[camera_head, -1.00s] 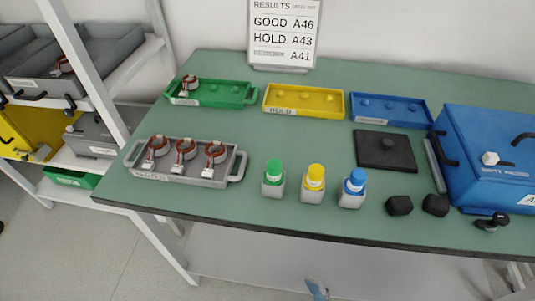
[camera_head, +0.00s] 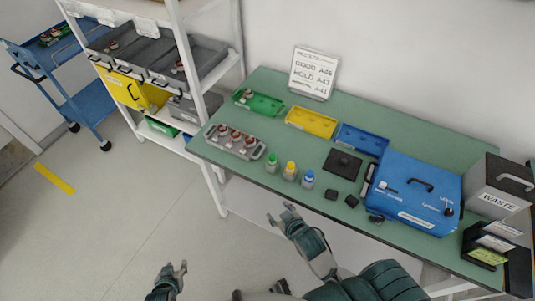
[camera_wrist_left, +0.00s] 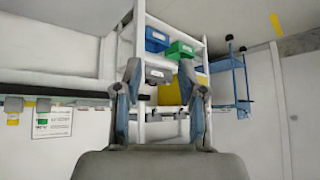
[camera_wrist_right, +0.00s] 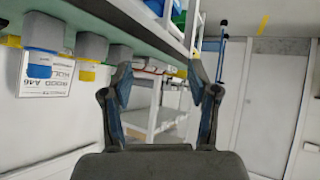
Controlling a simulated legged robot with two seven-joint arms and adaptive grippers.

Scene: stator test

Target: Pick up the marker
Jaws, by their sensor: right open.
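Three capped markers stand in grey holders near the table's front edge in the head view: green (camera_head: 271,161), yellow (camera_head: 291,169) and blue (camera_head: 308,177). The picture does not show which one the task means. My right gripper (camera_head: 280,214) is below and in front of the table edge, apart from the markers. Its fingers are spread and empty in the right wrist view (camera_wrist_right: 160,82). My left gripper (camera_head: 176,270) is low over the floor, far from the table. Its fingers are apart and empty in the left wrist view (camera_wrist_left: 161,80).
A grey tray (camera_head: 259,153) with several copper-coloured stators lies left of the markers. Green (camera_head: 275,112), yellow (camera_head: 306,131) and blue (camera_head: 358,148) trays lie behind. A blue case (camera_head: 405,196) and waste bin (camera_head: 499,190) are at right.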

